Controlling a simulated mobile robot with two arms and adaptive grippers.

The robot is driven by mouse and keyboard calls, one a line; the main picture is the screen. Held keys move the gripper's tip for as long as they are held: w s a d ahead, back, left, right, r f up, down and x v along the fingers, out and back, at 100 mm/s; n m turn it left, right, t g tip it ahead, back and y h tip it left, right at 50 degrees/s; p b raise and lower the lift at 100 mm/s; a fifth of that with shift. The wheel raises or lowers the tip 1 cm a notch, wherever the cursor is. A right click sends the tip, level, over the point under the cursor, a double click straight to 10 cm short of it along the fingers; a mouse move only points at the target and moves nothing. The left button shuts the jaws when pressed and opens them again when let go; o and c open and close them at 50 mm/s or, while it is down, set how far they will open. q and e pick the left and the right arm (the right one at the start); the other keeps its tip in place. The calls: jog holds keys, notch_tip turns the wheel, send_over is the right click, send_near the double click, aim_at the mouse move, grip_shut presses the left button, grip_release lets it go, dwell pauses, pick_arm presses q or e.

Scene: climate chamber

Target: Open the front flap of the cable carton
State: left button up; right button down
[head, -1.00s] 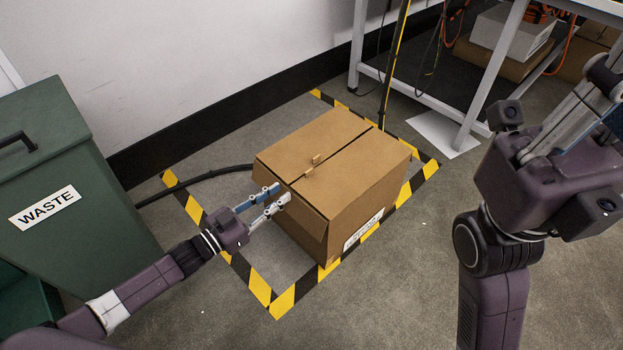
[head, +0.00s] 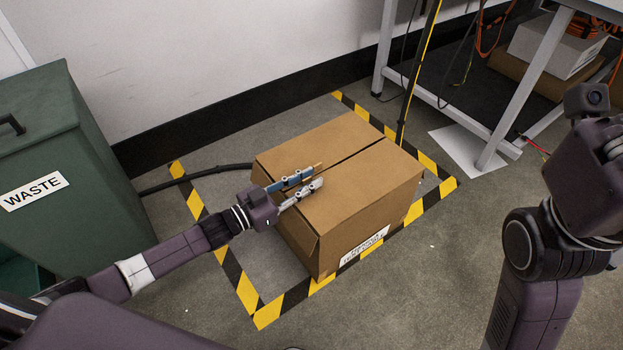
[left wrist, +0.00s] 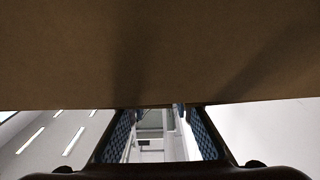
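The cable carton (head: 375,185) is a brown cardboard box on the floor, its top flaps closed along a dark seam. A white label (head: 364,247) is on its near side. My left gripper (head: 318,178) is at the top of the carton by the seam, its two fingers apart. A small cardboard tab shows just past the fingertips; the fingers hide the rest of that spot. In the left wrist view, brown cardboard (left wrist: 160,55) fills the upper half above the two spread fingers (left wrist: 160,122). I see no flap lifted. My right gripper's fingers are out of the picture.
Yellow-black tape (head: 268,311) frames the carton's floor area. A green waste bin (head: 75,170) stands at left, with a black cable (head: 190,181) between it and the carton. A metal-legged table (head: 525,88) stands behind at right. The floor in front is clear.

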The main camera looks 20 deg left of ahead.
pick_arm(q)
grip_shut()
jog(key=shift+r, duration=0.1)
dwell(0.3)
